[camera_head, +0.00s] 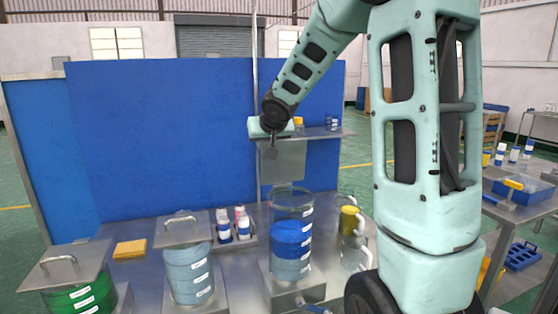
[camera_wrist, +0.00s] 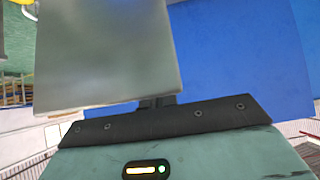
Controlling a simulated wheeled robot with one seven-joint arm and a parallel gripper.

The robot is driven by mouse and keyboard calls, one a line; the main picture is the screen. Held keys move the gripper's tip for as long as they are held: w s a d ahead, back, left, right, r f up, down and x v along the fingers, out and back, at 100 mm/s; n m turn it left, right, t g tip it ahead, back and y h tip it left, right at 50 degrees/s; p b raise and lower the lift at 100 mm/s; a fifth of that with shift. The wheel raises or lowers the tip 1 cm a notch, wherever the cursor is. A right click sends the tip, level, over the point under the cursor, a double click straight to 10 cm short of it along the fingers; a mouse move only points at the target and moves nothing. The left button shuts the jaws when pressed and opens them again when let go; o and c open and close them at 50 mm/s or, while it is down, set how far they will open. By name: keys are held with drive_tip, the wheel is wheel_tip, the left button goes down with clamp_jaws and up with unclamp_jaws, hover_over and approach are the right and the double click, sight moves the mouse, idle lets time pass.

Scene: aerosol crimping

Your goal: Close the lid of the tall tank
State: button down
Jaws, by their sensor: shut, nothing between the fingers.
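The tall tank (camera_head: 291,240) is a clear cylinder with blue and pale blue-grey contents and white labels, standing on a metal base. Its top is uncovered. A grey square plate that looks like its lid (camera_head: 285,165) stands roughly upright above and behind the rim; its hinge or support is not clear. My gripper (camera_head: 271,153) is shut and empty, at the upper left part of the plate. In the wrist view the plate (camera_wrist: 105,55) fills the upper left, close to my fingers (camera_wrist: 157,102); I cannot tell whether they touch it.
Two shorter tanks with handled square lids, one blue-grey (camera_head: 189,270) and one green (camera_head: 80,292), stand at left. Small bottles (camera_head: 233,224), a yellow sponge (camera_head: 130,249) and a jug (camera_head: 351,236) are nearby. A shelf (camera_head: 315,133) and blue panel (camera_head: 160,130) stand behind.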

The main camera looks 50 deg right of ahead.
sight(268, 144)
drive_tip(key=shift+s+a+f, duration=0.2)
drive_tip(key=shift+s+a, duration=0.3)
drive_tip(key=shift+s, duration=0.35)
drive_tip(key=shift+s+a+f, duration=0.15)
drive_tip(key=shift+s+a, duration=0.3)
drive_tip(key=shift+s, duration=0.35)
wheel_tip(268, 144, up, 5)
drive_tip(key=s+a+p, duration=0.1)
drive_tip(key=s+p, duration=0.1)
drive_tip(key=p, duration=0.2)
drive_tip(key=shift+a+r, duration=0.2)
drive_tip(key=shift+a, duration=0.05)
drive_tip(key=shift+s, duration=0.1)
